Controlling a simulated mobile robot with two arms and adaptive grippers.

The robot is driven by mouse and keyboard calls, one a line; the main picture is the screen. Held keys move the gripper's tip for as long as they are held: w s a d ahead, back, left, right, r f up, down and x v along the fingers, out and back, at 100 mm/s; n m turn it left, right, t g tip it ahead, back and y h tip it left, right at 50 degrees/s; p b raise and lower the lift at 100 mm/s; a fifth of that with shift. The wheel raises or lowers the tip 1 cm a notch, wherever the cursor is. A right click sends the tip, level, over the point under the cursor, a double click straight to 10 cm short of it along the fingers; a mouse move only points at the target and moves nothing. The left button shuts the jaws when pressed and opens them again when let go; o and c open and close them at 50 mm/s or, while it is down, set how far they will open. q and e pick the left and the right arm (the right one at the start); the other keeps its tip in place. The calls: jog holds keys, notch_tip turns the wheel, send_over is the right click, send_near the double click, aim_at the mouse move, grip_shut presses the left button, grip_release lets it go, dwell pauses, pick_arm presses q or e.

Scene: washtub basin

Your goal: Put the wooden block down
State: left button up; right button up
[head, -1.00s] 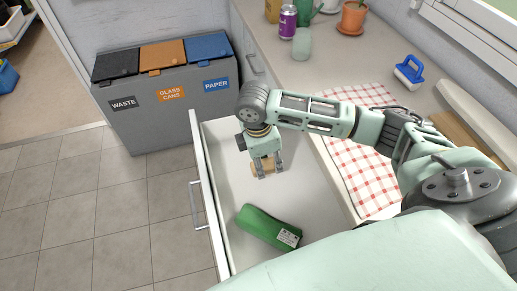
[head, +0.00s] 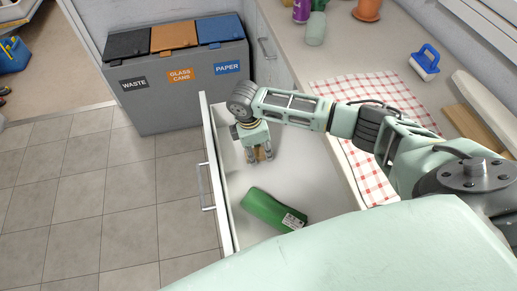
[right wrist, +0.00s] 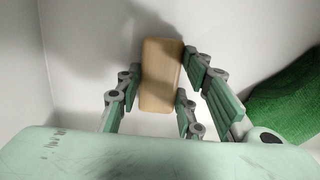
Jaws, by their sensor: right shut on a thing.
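The wooden block (right wrist: 160,75) is a plain tan piece with rounded edges. It lies between the fingers of my right gripper (head: 260,157), which is shut on it. In the head view only a small part of the block shows between the fingers. The gripper points down inside the open white drawer (head: 228,206), toward its far end. Whether the block touches the drawer floor, I cannot tell. My left gripper is not in view.
A green packet (head: 272,209) with a white label lies in the drawer, nearer me; its green surface also shows in the right wrist view (right wrist: 290,100). The worktop right of the drawer holds a checkered cloth (head: 365,170) and a blue-handled brush (head: 425,62). Bins (head: 185,85) stand beyond.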

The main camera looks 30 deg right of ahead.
jog(key=shift+f, duration=0.1)
jog(key=o, duration=1.2)
jog(key=shift+c, duration=0.2)
notch_tip(320, 180, up, 12)
jog(key=a, duration=0.1)
jog(key=shift+w+a, duration=0.2)
jog(key=shift+a, duration=0.2)
